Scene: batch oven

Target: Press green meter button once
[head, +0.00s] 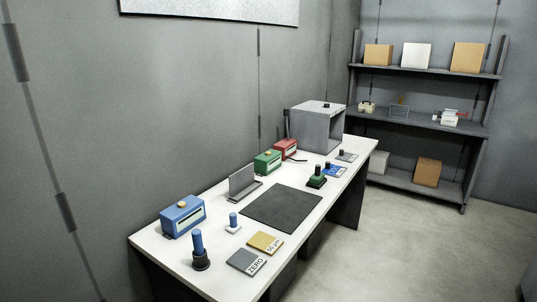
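The green meter (264,163) is a small green box with a pale front panel. It stands near the back edge of the white table, between a grey upright plate and a red meter (286,148). A small orange button (269,153) shows on its top. A larger-looking blue meter (181,217) with an orange button (183,205) stands nearer, at the table's left. My gripper is not in view, and nothing is seen touching the green meter. Whether its button is pressed is too small to tell.
The white table (300,203) also holds a dark mat (283,214), a grey upright plate (242,182), blue-handled probes (198,243), a green-based probe (317,178), a ZERO plate (246,262), a yellow plate (265,243) and a grey oven (317,127). A shelf (425,117) stands at the right.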

